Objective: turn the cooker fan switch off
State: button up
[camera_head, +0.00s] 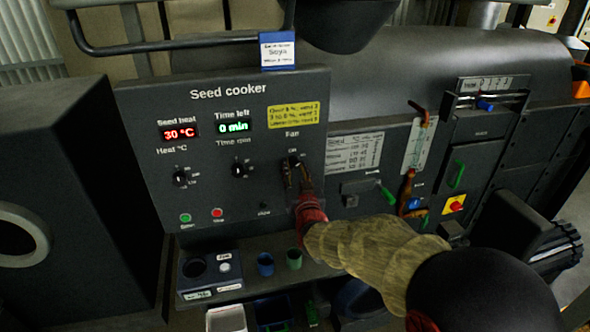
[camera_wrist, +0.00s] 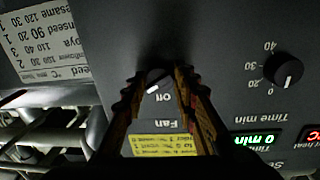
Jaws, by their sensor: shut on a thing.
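The seed cooker panel (camera_head: 222,150) is grey, with a fan switch (camera_head: 294,161) under the word "Fan" at its right side. In the wrist view, which is upside down, the fan switch (camera_wrist: 157,79) is a dark knob with a white mark on the side near the "Off" label. My gripper (camera_head: 298,180) reaches the panel from the lower right. In the wrist view my gripper (camera_wrist: 158,76) has one finger on each side of the knob and is shut on it. The fingers hide part of the knob's sides.
The heat knob (camera_head: 181,178) and time knob (camera_head: 239,170) are to the left on the panel. Green (camera_head: 185,218) and red (camera_head: 217,213) buttons sit below them. A shelf with small cups (camera_head: 265,264) is under the panel. A lever (camera_head: 408,185) stands at right.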

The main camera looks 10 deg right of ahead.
jog(key=shift+n+b, duration=0.3)
jog(key=n+b, duration=0.2)
jog(key=shift+f+n, duration=0.2)
jog(key=shift+n, duration=0.1)
jog(key=n+b, duration=0.2)
jog(key=n, duration=0.1)
jog(key=shift+d+n+b, duration=0.1)
jog(key=shift+n+b, duration=0.25)
jog(key=shift+n, duration=0.05)
jog(key=n+b, duration=0.1)
jog(key=n, duration=0.1)
jog(key=n+b, duration=0.1)
jog(key=n, duration=0.2)
jog(key=shift+d+r+t+y+b, duration=0.1)
jog(key=shift+t+y+b, duration=0.2)
jog(key=shift+b, duration=0.05)
jog(key=shift+n, duration=0.3)
jog(key=o, duration=1.2)
jog(key=shift+c, duration=0.2)
